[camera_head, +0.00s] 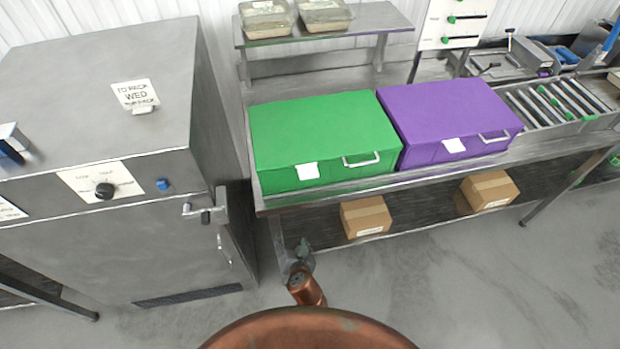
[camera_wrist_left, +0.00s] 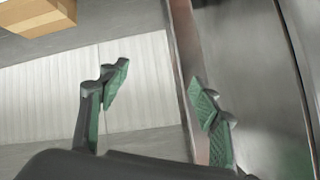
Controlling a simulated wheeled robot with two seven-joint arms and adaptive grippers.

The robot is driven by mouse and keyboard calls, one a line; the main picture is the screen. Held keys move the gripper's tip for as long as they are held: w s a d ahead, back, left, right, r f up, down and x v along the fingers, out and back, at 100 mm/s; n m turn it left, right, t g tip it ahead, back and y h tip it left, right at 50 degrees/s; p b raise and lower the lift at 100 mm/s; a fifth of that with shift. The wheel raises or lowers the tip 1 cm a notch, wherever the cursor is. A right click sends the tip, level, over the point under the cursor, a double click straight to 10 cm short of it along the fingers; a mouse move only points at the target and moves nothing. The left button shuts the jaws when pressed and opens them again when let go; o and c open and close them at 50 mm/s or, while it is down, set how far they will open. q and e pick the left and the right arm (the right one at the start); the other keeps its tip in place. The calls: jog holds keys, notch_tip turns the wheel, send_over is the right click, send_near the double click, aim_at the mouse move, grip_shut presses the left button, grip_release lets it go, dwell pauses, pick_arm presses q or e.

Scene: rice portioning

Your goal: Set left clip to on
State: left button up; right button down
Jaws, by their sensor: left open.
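My left gripper (camera_head: 301,249) is low in front of the bench, between the steel cabinet and the cartons, far from the board. In the left wrist view my left gripper (camera_wrist_left: 160,94) has its green-padded fingers spread with nothing between them. My right gripper is in neither view.
A steel cabinet (camera_head: 75,245) with a dial and handle stands at left. Green (camera_head: 320,120) and purple (camera_head: 445,105) boxes sit on the bench. Cartons (camera_head: 366,217) (camera_head: 489,190) lie below; one shows in the left wrist view (camera_wrist_left: 40,18). The floor in front is clear.

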pick_arm(q)
jog(key=r+n+t, duration=0.1)
jog(key=r, duration=0.5)
jog(key=d+r+n+t+y, duration=0.1)
jog(key=r, duration=0.5)
jog(key=d+r+n+t, duration=0.1)
jog(key=r, duration=0.5)
jog(key=shift+s+d+y, duration=0.15)
jog(key=shift+y, duration=0.15)
jog(key=n+t, duration=0.2)
jog(key=t, duration=0.2)
send_near(308, 172)
jog(key=x, duration=0.7)
jog(key=shift+w+f+y+p, duration=0.2)
jog(key=shift+w+y+p, duration=0.05)
jog(key=shift+y+p, duration=0.1)
jog(key=c, duration=1.2)
